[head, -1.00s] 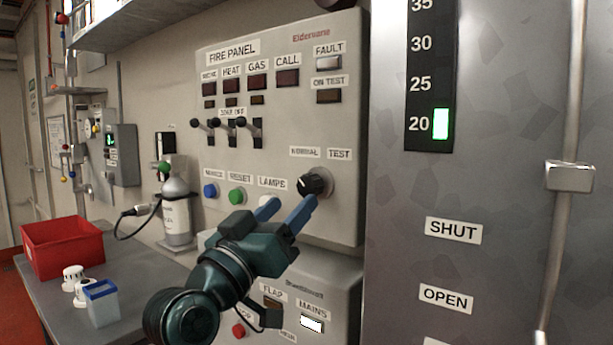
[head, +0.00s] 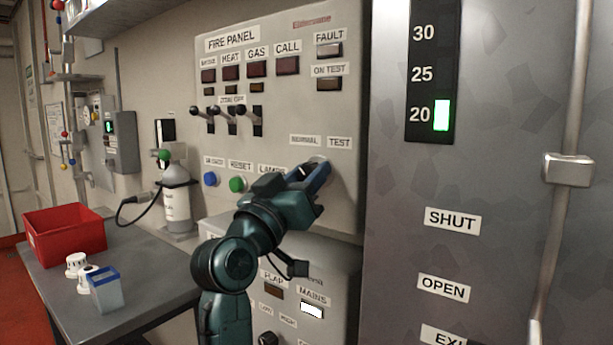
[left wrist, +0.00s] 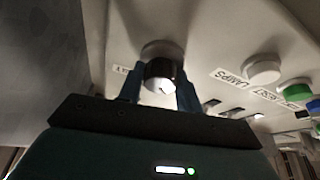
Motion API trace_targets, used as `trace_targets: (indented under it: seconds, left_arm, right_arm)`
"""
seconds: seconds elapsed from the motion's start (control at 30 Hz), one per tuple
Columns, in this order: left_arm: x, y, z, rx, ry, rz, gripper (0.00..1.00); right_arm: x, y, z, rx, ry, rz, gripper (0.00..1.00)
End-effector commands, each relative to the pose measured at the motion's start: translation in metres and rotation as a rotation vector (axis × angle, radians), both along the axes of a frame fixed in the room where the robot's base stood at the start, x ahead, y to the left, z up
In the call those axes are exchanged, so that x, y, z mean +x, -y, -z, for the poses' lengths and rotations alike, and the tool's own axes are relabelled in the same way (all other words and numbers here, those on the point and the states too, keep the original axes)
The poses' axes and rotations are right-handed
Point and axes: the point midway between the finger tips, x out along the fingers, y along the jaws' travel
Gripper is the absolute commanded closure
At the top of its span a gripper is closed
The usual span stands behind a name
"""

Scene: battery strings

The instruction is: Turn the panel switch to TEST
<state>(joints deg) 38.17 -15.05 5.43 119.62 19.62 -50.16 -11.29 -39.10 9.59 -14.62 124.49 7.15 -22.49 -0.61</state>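The panel switch is a black rotary knob on a pale round base (head: 318,160), under the NORMAL label (head: 305,140) and TEST label (head: 340,142) of the fire panel. My left gripper (head: 314,176) is at the knob and hides most of it in the head view. In the left wrist view the knob (left wrist: 162,72) sits between the two blue fingers of this gripper (left wrist: 160,90), one on each side, with no clear gap. The knob's pointer direction is hard to read. My right gripper is not in view.
LAMPS (left wrist: 262,70), green RESET (head: 237,184) and blue (head: 210,179) buttons are beside the hand. Zone levers (head: 240,112) are above. A lower box (head: 340,260) is below. A steel cabinet (head: 480,180) stands to the right. A table with a red bin (head: 65,240) is left.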

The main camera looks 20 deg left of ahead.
Motion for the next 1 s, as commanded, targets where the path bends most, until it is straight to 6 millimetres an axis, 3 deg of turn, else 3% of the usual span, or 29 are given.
trace_targets:
  seconds: [0.3,0.67,1.0]
  left_arm:
    - [-0.0001,0.0000,0.0002,0.000,0.000,0.000,0.90]
    - [0.0003,-0.0008,0.0014,0.074,0.024,-0.002,0.90]
    - [0.0009,-0.0020,0.0020,0.328,0.113,-0.004,0.90]
  right_arm:
    - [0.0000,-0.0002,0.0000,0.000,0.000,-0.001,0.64]
    - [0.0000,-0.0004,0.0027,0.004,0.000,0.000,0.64]
    - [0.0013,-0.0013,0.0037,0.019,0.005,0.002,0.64]
